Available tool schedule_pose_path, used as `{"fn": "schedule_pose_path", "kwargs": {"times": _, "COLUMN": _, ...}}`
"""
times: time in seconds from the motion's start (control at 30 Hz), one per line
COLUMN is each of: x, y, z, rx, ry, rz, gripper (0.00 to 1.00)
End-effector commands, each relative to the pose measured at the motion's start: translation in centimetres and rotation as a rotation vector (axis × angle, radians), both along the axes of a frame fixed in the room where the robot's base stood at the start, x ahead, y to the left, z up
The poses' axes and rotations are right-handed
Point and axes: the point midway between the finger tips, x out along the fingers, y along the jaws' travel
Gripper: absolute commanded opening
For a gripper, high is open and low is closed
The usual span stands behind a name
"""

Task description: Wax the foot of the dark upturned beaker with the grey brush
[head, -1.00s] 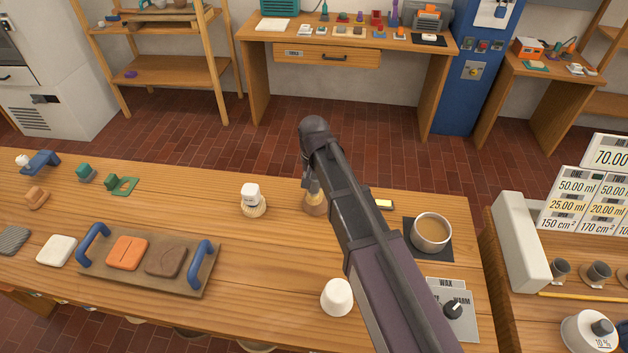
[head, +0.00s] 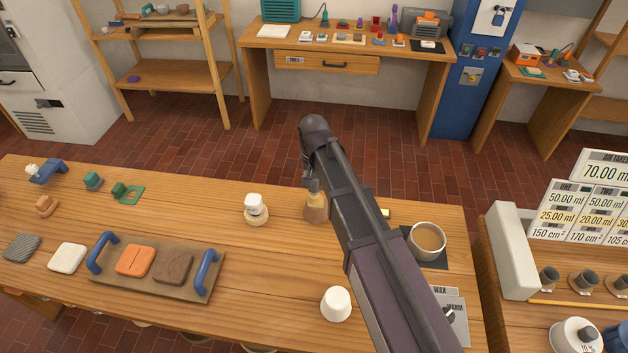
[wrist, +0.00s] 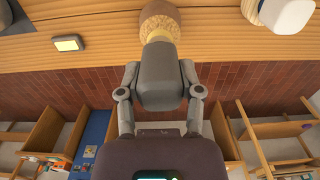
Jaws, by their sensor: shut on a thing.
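My gripper (wrist: 158,92) is shut on the grey brush (wrist: 160,75), gripping its grey handle. Beyond the handle are a tan bristly band and a brown rounded end. In the head view the brush's tan and brown part (head: 316,208) shows beside my dark arm, over the wooden counter; I cannot tell if it touches the counter. A white upturned beaker (head: 336,304) stands on the counter at the front, apart from the brush. I see no dark upturned beaker on the counter. A white pot of brown liquid (head: 428,238), probably the wax, sits on a dark pad to the right.
A tray with blue handles (head: 210,275) holds orange and brown slabs. Small dark cups (head: 550,279) stand on the right table.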

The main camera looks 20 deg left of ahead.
Motion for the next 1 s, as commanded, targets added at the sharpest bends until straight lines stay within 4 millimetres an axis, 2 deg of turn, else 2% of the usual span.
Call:
{"fn": "schedule_pose_path", "kwargs": {"times": 0.53, "x": 0.0, "y": 0.0, "z": 0.7, "rx": 0.0, "ry": 0.0, "rz": 0.0, "gripper": 0.0}}
{"fn": "schedule_pose_path", "kwargs": {"times": 1.0, "x": 0.0, "y": 0.0, "z": 3.4, "rx": 0.0, "ry": 0.0, "rz": 0.0, "gripper": 0.0}}
